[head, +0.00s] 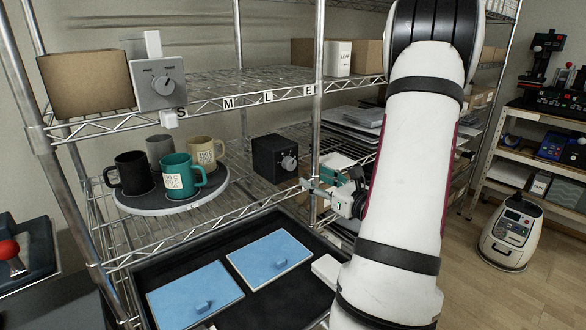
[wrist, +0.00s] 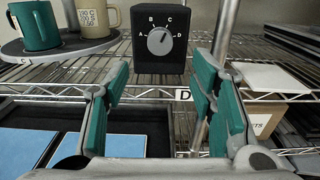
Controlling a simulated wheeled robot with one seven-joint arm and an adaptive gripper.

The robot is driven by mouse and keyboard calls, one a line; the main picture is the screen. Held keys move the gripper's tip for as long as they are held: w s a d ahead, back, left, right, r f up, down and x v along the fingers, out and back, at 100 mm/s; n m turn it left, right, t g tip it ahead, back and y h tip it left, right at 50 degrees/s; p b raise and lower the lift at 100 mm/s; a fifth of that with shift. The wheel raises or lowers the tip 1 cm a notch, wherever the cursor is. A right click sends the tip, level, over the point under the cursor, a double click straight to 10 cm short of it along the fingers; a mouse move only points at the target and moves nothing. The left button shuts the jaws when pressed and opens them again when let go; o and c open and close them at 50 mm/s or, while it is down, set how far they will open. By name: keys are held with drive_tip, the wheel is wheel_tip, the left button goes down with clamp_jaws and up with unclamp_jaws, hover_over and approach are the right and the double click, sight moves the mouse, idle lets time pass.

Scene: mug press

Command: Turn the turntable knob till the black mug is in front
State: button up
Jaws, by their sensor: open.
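The black mug (head: 131,173) stands at the left of the round grey turntable (head: 150,208). The teal mug (head: 180,178) is at its front, above a rim letter C; the beige mug (head: 205,150) is right rear and the grey mug (head: 158,149) at the back. The black box (head: 268,158) right of the turntable carries the knob (wrist: 160,41), ringed by letters A to D. Its pointer leans up and right, roughly toward C. My gripper (head: 327,187) is open and empty; in the wrist view its fingers (wrist: 163,90) straddle the space below the knob, apart from it.
A shelf post (head: 319,90) stands close to my gripper. A grey dial box (head: 158,84) and cardboard box (head: 88,84) sit on the upper shelf. Below is a black tray (head: 240,235) with blue lidded panels (head: 270,258). Papers (head: 350,115) lie behind my arm.

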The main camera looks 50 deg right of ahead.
sight(292, 165)
drive_tip(key=x, duration=0.9)
drive_tip(key=shift+w, duration=0.15)
drive_tip(key=c, duration=1.1)
